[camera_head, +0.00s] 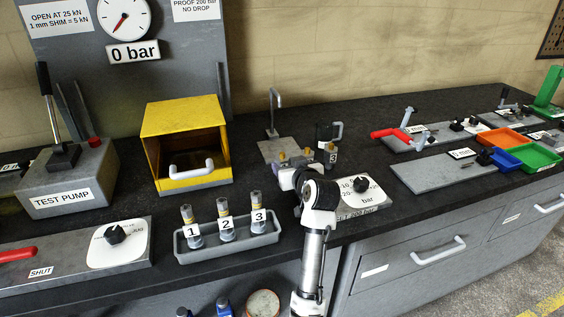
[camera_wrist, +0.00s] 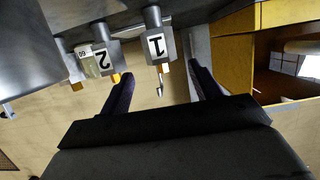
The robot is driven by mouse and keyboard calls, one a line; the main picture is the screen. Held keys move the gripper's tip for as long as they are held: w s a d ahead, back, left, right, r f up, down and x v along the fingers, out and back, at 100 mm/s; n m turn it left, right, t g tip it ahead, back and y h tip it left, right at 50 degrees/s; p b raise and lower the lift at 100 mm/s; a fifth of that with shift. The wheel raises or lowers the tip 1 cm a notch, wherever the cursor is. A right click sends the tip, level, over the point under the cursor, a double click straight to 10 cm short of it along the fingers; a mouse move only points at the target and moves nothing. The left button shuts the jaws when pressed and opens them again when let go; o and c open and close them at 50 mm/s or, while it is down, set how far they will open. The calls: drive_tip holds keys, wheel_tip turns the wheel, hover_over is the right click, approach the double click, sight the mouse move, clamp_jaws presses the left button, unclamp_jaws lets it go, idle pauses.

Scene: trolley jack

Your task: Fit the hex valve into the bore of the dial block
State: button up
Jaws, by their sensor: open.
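My gripper (camera_head: 295,162) reaches over the bench toward a grey plate at the back, its fingers pointing away from the head camera. The wrist view is upside down and shows its two dark fingers (camera_wrist: 161,86) spread and empty. Several hex-type valves with yellow bands stand in a grey tray (camera_head: 230,243) left of my arm. A dial block (camera_head: 361,188) with a black knob is to its right. I see no clear bore.
A yellow box (camera_head: 183,135) with a white handle stands left of my gripper; it also shows in the wrist view (camera_wrist: 228,50). A grey test pump (camera_head: 70,180) is far left. Coloured bins (camera_head: 500,138) are at right.

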sight(284, 160)
drive_tip(key=p+x, duration=0.2)
drive_tip(key=x, duration=0.3)
drive_tip(key=shift+w+a+p, duration=0.2)
drive_tip(key=shift+p, duration=0.15)
drive_tip(key=shift+w+a+f, duration=0.15)
drive_tip(key=shift+w+f, duration=0.15)
drive_tip(key=shift+w, duration=0.3)
drive_tip(key=c, duration=1.2)
drive_tip(key=shift+c, duration=0.3)
drive_tip(key=shift+r, duration=0.1)
